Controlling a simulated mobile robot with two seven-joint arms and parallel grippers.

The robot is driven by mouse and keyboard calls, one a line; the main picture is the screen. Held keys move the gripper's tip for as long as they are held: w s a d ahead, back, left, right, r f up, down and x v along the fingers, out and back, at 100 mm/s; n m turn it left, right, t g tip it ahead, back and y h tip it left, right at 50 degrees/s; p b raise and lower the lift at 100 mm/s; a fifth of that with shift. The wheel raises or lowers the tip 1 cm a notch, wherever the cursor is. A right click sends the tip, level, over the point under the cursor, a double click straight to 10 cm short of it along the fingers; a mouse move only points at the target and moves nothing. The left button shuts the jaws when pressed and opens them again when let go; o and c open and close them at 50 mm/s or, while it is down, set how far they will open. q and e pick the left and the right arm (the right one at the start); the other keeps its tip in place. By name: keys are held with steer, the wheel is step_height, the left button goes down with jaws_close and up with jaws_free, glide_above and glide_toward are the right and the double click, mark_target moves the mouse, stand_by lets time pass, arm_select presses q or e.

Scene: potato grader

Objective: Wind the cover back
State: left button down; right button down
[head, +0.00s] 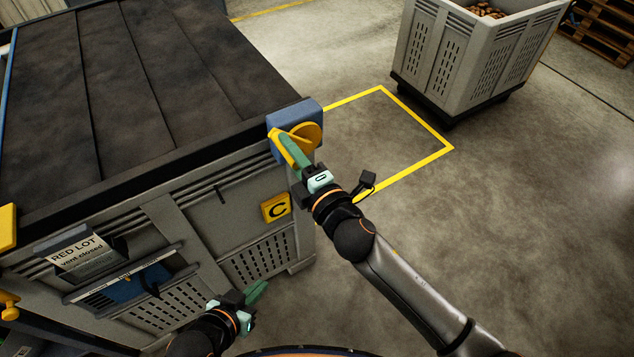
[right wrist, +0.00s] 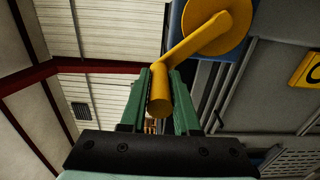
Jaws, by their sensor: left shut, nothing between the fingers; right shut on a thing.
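A dark cover (head: 110,90) lies stretched over the top of the grey crate marked C (head: 215,235). A yellow crank (head: 305,134) sits on a blue housing (head: 293,112) at the crate's near right corner. My right gripper (head: 288,150) is shut on the crank's handle. In the right wrist view the yellow handle (right wrist: 159,95) stands between the green fingers, and its arm runs up to a round yellow hub (right wrist: 215,25). My left gripper (head: 258,293) is shut and empty, low in front of the crate's slotted side.
A label reading "RED LOT, vent closed" (head: 80,253) is on the crate's front, above a vent with a blue panel (head: 130,287). Another grey crate with potatoes (head: 450,55) stands at the back right. Open floor with a yellow-marked square (head: 385,130) lies between.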

mark_target(300, 139)
steer(key=w+d+r+p, duration=0.2)
steer(key=w+d+p, duration=0.1)
steer(key=d, duration=0.3)
steer(key=shift+w+r+p, duration=0.2)
steer(key=shift+w+p, duration=0.15)
steer(key=shift+w, duration=0.2)
steer(key=w+d+f+b, duration=0.6)
steer(key=d+f+b, duration=0.2)
steer(key=f, duration=0.1)
stand_by(1.0)
steer(key=shift+d+f, duration=0.1)
